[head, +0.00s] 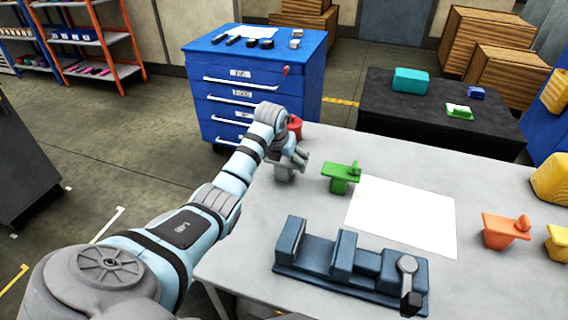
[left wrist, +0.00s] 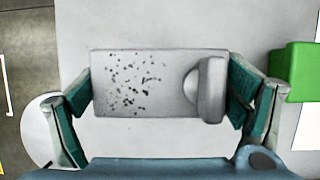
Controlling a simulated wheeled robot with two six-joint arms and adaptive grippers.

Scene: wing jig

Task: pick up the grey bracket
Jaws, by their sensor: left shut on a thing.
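The grey bracket (left wrist: 145,83) lies between the two fingers of my left gripper (left wrist: 160,92) in the left wrist view. It has a flat speckled plate and a rounded upright lug at its right end. The fingers press on its two ends, so the gripper is shut on it. In the head view the bracket (head: 284,172) shows at the table's far left edge, partly covered by my left gripper (head: 295,160). I cannot tell whether its base touches the table. My right gripper is in neither view.
A green bracket (head: 341,176) stands just right of the grey one, and a red part (head: 295,127) is behind my gripper. A white sheet (head: 402,216) and a blue vise (head: 350,268) lie nearer. Orange (head: 505,231) and yellow parts stand at the right of the grey table (head: 465,185).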

